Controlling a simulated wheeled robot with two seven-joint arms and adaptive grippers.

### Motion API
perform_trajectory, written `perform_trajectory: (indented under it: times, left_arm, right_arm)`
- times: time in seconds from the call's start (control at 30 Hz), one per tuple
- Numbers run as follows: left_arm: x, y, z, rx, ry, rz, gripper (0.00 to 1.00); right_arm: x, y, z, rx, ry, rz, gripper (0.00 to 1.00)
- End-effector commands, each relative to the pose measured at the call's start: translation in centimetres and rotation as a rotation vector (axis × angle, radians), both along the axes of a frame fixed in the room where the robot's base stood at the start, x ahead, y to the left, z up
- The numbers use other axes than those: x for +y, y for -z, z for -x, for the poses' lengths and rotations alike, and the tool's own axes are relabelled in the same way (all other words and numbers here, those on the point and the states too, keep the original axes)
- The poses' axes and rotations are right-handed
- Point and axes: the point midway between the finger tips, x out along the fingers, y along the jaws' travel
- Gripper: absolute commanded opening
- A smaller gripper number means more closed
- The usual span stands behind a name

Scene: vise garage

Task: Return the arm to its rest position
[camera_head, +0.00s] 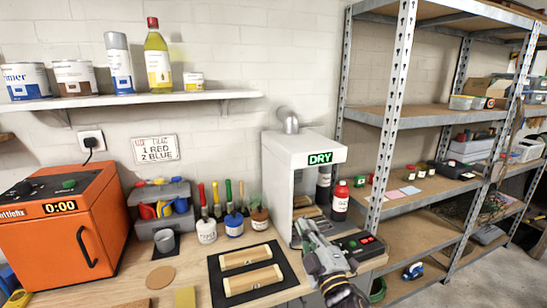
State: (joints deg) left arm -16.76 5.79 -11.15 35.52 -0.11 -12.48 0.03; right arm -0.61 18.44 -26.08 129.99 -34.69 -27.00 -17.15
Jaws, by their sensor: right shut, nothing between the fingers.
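My right gripper (305,232) shows at the lower centre right, with its arm coming in from the bottom edge. It points up and away, in front of the white drying cabinet (276,158). Its fingers are shut with nothing between them. The cabinet has a green DRY sign and an open front, and the gripper overlaps its lower part in the picture. I cannot tell whether they touch. Two light wooden pieces (248,257) lie on a black mat (217,285) to the left of the gripper. My left gripper is not in view.
A control box (368,243) with lit red and green buttons sits right of the gripper. Brush pots (233,224), an orange oven (55,235) and a grey cup (166,242) stand to the left. A metal shelf rack (392,110) rises at the right.

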Motion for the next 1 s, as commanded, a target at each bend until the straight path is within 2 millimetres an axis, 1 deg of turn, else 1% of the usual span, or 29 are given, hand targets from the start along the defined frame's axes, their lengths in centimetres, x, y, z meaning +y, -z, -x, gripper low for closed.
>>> perform_trajectory:
  times: [0.03, 0.1, 0.27, 0.4, 0.47, 0.6, 0.67, 0.7, 0.8, 0.87, 0.9, 1.0]
  left_arm:
    - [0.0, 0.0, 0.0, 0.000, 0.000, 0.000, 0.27]
    - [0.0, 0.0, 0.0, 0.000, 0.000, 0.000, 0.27]
    - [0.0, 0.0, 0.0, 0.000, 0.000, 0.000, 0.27]
    - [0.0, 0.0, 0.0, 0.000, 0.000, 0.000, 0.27]
    - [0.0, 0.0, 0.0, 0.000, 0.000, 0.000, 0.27]
    - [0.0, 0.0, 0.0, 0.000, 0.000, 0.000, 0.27]
    - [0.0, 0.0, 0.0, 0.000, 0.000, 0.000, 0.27]
    - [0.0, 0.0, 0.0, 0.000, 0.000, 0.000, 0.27]
    - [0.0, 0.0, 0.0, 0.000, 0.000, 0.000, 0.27]
    - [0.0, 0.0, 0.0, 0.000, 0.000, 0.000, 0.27]
    - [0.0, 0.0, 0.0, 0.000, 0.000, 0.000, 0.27]
    - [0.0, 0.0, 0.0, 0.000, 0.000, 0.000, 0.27]
  right_arm:
    - [-1.0, 1.3, 0.0, 0.057, 0.027, -0.036, 0.00]
    - [-2.3, 3.1, 0.1, 0.141, 0.064, -0.089, 0.00]
    - [-5.2, 7.7, 1.0, 0.332, 0.152, -0.203, 0.00]
    - [-7.4, 11.9, 2.5, 0.501, 0.229, -0.296, 0.00]
    - [-8.3, 13.6, 3.4, 0.573, 0.261, -0.334, 0.00]
    - [-10.0, 17.7, 6.0, 0.742, 0.339, -0.419, 0.00]
    - [-10.6, 19.3, 7.3, 0.814, 0.372, -0.453, 0.00]
    - [-10.9, 20.4, 8.3, 0.863, 0.394, -0.476, 0.00]
    - [-11.7, 22.9, 10.9, 0.981, 0.450, -0.528, 0.00]
    - [-12.2, 24.3, 12.6, 1.054, 0.485, -0.558, 0.00]
    - [-12.4, 25.2, 13.7, 1.101, 0.506, -0.577, 0.00]
    - [-12.8, 26.9, 16.2, 1.199, 0.553, -0.614, 0.00]
